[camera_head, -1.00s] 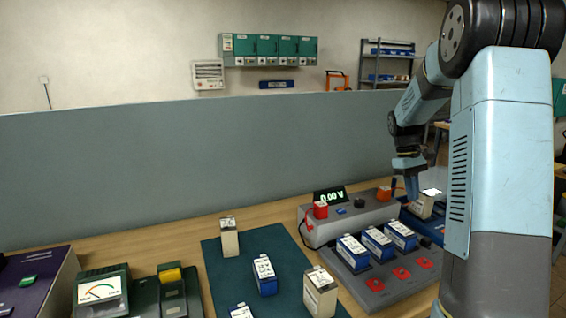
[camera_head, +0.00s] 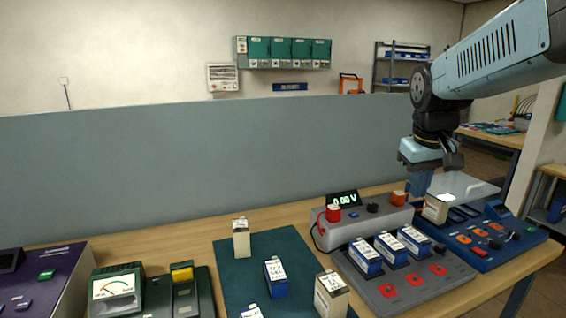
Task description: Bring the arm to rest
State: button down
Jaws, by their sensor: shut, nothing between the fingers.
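My arm reaches in from the upper right, and its light-blue forearm ends in a dark wrist. My gripper (camera_head: 421,185) points down above the blue device at the right end of the table. Its blue fingers look together, with nothing seen between them. A beige battery (camera_head: 435,210) stands at the left side of the blue device (camera_head: 487,247), just below and right of the fingers, apart from them as far as I can tell. A clear lid (camera_head: 467,186) stands raised over that device.
A grey voltage tester (camera_head: 362,228) reads 0.00 V. A grey tray (camera_head: 408,282) holds three blue batteries. Several batteries stand on the green mat (camera_head: 228,268). An analog meter (camera_head: 117,285) and a purple device (camera_head: 45,285) are at left. A grey partition (camera_head: 200,165) runs behind the table.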

jog(key=s+a+m+t+y, duration=0.1)
jog(key=s+a+t, duration=0.2)
jog(key=s, duration=0.8)
jog(key=shift+a+f, duration=0.45)
jog(key=shift+a, duration=0.35)
